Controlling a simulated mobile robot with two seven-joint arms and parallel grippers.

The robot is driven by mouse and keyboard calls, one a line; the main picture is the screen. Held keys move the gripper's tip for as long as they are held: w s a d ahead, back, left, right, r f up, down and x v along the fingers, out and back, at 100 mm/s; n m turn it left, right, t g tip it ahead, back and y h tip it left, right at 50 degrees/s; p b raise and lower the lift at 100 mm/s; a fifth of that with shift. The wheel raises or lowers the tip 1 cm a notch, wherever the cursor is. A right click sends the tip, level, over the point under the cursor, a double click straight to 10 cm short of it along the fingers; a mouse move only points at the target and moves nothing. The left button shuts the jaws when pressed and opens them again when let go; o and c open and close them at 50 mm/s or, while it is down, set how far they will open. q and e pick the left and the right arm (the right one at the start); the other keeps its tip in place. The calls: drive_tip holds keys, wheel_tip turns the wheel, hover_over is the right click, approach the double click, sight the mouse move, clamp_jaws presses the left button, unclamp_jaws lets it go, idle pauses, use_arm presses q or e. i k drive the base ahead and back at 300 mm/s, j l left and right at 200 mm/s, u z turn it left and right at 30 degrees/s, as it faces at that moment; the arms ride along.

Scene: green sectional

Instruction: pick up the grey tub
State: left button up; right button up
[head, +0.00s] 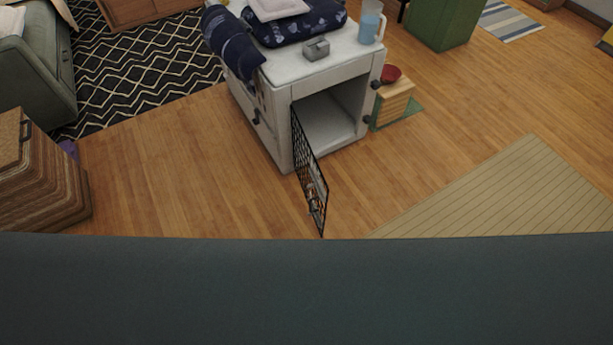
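A small grey tub (316,48) sits on top of a white cabinet (345,66), near its front edge. It is small in the head view, so I cannot make out its inside well. Dark blue patterned cloth items (300,24) lie just behind it and to its left. Neither of my grippers is in view.
The cabinet's mesh door (310,172) hangs open toward me. A clear jug of blue liquid (370,24) stands right of the tub. A wooden crate (394,100) with a red bowl (390,74) stands beside the cabinet. A wide dark teal surface (306,290) fills the foreground.

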sight(318, 48)
drive_tip(key=i+j+z, duration=0.1)
drive_tip(key=i+j, duration=0.2)
drive_tip(key=i+j+z, duration=0.25)
drive_tip(key=i+j, duration=0.25)
drive_tip(key=j, duration=0.15)
drive_tip(key=i+j+z, duration=0.25)
drive_tip(key=i+j, duration=0.2)
drive_tip(key=j, duration=0.25)
drive_tip(key=i+j+z, duration=0.1)
drive_tip(key=j, duration=0.3)
drive_tip(key=i, duration=0.1)
